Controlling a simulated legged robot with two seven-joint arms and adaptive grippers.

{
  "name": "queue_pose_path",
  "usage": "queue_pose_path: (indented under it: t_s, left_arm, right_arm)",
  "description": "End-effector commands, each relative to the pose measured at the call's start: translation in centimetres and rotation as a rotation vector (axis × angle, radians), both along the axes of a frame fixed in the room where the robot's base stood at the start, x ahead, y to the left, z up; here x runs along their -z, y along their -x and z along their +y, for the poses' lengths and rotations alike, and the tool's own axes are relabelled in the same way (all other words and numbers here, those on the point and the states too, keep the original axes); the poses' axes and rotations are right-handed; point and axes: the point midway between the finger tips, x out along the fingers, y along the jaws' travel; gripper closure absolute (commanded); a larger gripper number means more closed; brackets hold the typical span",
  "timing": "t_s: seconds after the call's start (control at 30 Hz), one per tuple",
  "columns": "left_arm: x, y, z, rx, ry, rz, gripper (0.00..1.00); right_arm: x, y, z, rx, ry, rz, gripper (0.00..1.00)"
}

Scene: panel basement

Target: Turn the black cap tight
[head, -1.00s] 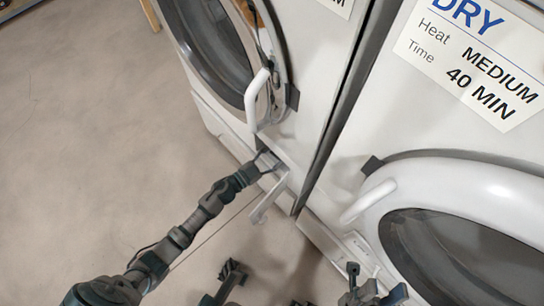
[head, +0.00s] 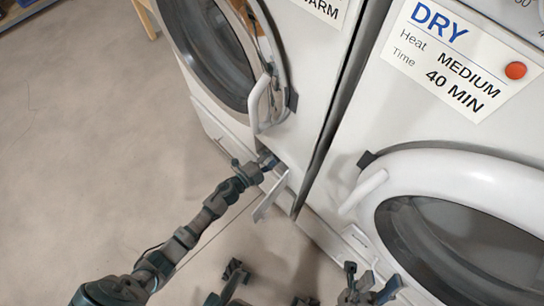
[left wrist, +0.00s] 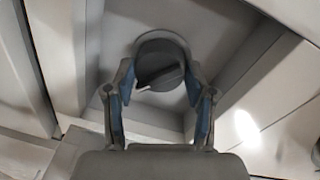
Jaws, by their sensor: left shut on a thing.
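The black cap (left wrist: 160,58) is round with a raised grip bar and a pale mark at its lower left. It sits in a recess low on the left machine. In the left wrist view, my left gripper's two fingers (left wrist: 160,98) stand on either side of the cap, shut on it. In the head view, my left gripper (head: 266,162) reaches into the small opening at the machine's bottom corner and hides the cap. My right gripper (head: 368,284) is in the lower right, apart from the machines, with its fingers spread and nothing between them.
A small white flap (head: 271,196) hangs open below my left gripper. The left machine's round door (head: 205,45) has a white handle (head: 259,103) above. The right machine has a DRY label (head: 445,55) and a large round door (head: 455,235). The floor (head: 90,160) on the left is clear.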

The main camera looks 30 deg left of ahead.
Motion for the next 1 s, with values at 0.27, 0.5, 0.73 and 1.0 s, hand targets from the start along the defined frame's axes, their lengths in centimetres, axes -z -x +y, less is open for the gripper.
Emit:
queue_pose_path:
  t_s: [0.27,0.5,0.73,1.0]
  left_arm:
    - [0.06,0.04,-0.33,0.004,-0.194,-0.072,0.80]
    - [0.12,0.08,-0.45,0.006,-0.301,-0.109,0.80]
    - [0.17,0.11,-0.52,0.007,-0.346,-0.125,0.80]
    - [0.24,0.15,-0.60,0.009,-0.353,-0.126,0.80]
  right_arm:
    - [0.23,-0.01,0.05,-0.002,0.000,0.005,0.60]
    - [0.25,-0.15,0.09,-0.003,0.001,0.005,0.60]
    - [0.17,-0.20,0.09,-0.003,0.001,0.000,0.60]
    - [0.17,-0.21,0.08,-0.003,0.001,0.000,0.60]
